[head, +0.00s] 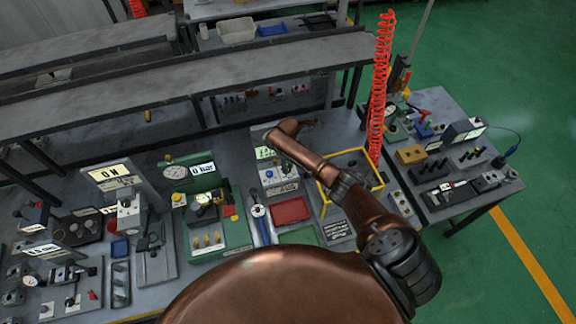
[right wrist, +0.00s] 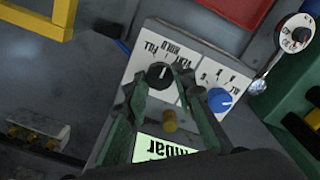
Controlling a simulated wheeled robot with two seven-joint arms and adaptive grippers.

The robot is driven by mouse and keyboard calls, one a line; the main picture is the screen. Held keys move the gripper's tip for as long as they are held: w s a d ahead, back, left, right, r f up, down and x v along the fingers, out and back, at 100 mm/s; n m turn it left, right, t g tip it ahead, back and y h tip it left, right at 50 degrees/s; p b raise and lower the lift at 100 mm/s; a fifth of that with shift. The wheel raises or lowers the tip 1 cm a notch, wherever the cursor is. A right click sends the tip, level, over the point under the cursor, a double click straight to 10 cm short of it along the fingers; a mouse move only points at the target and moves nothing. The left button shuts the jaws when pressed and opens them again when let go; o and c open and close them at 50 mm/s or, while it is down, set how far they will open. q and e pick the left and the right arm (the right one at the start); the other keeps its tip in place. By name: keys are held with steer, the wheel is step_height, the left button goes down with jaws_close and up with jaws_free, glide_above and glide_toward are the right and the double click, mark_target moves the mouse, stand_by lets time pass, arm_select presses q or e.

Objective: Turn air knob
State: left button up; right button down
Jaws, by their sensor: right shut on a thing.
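In the right wrist view a grey control box (right wrist: 190,38) has a white face with a black pointer knob (right wrist: 159,75), marked FILL, VENT and HOLD, and a blue knob (right wrist: 219,99). My right gripper (right wrist: 166,88) has its green fingers shut on the black knob, one on each side. The blue knob is just outside the right finger. A brass fitting (right wrist: 170,121) and a lit mbar display (right wrist: 160,148) lie between the fingers. In the head view the box (head: 277,180) is on the bench, with my brown arm reaching over it. My left gripper is out of view.
A red tray (head: 291,210) sits in front of the box. A yellow frame (head: 323,196) stands to its right, close to my forearm. A blue-handled tool (head: 258,211) lies to the left. A red coiled hose (head: 379,95) hangs behind on the right.

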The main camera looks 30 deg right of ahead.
steer(key=shift+w+a, duration=0.1)
stand_by(0.3)
steer(key=c, duration=1.6)
jaws_free()
steer(key=shift+r, duration=0.1)
step_height(320, 180, up, 12)
steer(key=shift+f, duration=0.1)
